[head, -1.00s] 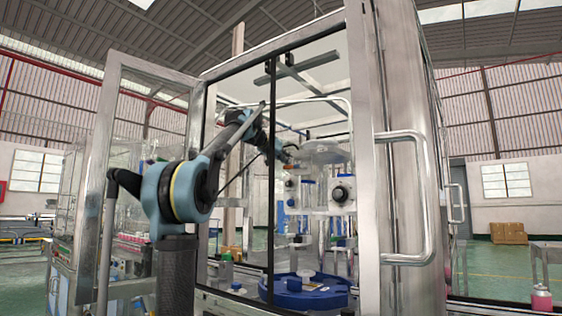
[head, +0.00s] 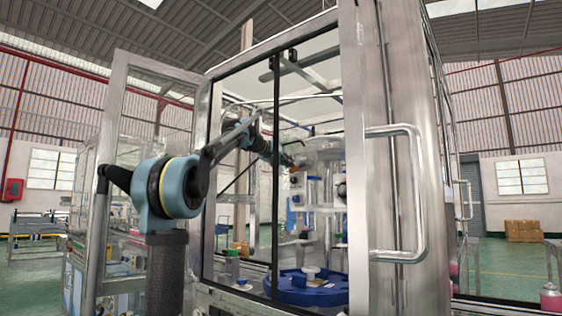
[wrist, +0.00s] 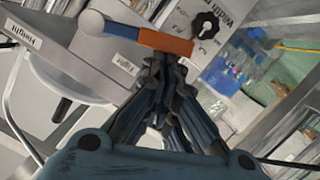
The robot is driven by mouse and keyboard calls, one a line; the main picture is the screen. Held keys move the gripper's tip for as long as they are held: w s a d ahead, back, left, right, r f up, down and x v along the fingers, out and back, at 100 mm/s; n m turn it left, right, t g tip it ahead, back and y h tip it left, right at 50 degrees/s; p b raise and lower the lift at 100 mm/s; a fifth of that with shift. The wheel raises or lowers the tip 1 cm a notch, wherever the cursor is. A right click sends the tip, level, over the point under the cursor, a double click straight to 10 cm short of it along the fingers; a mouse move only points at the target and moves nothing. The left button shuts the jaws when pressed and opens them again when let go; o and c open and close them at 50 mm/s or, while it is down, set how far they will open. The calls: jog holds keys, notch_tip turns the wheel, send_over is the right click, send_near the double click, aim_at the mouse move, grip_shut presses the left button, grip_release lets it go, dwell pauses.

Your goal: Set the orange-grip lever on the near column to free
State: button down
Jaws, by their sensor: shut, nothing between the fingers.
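The lever's orange grip (wrist: 178,46) lies across the top of the wrist view, on a blue shaft that runs left to a pale round end (wrist: 92,22). My gripper (wrist: 166,62) is shut and empty, its fingertips right by the lower edge of the orange grip. I cannot tell whether they touch it. In the head view my gripper (head: 292,160) reaches inside the glazed cabinet, close to a small orange spot (head: 294,169) on the near column. The lever's setting cannot be made out there.
A black knob (wrist: 207,24) is just beyond the grip's right end. A small label (wrist: 122,62) is below the shaft. A blue turntable (head: 290,288) lies low in the cabinet. The cabinet's metal post (head: 352,150) and door handle (head: 422,195) stand to the right of my arm.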

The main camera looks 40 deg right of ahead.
jog(key=f+n, duration=0.1)
jog(key=f+n+g, duration=0.1)
jog(key=f+n, duration=0.1)
jog(key=f+n+h, duration=0.1)
jog(key=shift+s+f+n+g, duration=0.2)
jog(key=shift+s+n+g, duration=0.1)
jog(key=shift+n, duration=0.1)
jog(key=shift+s+f, duration=0.2)
jog(key=shift+f, duration=0.3)
jog(key=shift+f, duration=0.1)
send_near(292, 172)
jog(key=w+a, duration=0.1)
jog(key=w+r, duration=0.1)
jog(key=w, duration=0.1)
jog(key=shift+a, duration=0.4)
dwell(0.3)
